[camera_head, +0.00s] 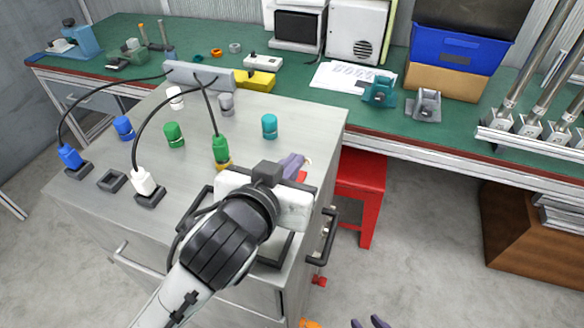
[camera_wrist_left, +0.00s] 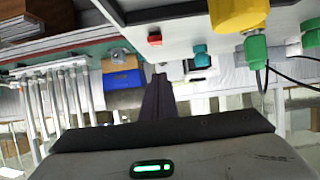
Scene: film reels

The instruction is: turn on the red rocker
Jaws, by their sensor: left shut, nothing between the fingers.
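The red rocker (camera_head: 301,176) shows only as a small red patch at the right edge of the grey cabinet top (camera_head: 100,208), mostly hidden by my left gripper. In the left wrist view a small red block (camera_wrist_left: 154,40), which looks like the rocker, sits near the cabinet edge just beyond the fingertips. Whether it is on cannot be told. My left gripper (camera_head: 294,164) is shut and empty, its purple fingers close to the rocker; contact is unclear. Its fingers also show in the left wrist view (camera_wrist_left: 159,80). My right gripper (camera_head: 368,322) is open and low at the bottom edge.
A green plug (camera_head: 221,150), a teal cap (camera_head: 269,126) and several other capped parts stand on the cabinet. Black cables run to a blue plug (camera_head: 70,157) and a white plug (camera_head: 143,182). A red stool (camera_head: 362,185) stands beside the cabinet, below the green workbench (camera_head: 300,95).

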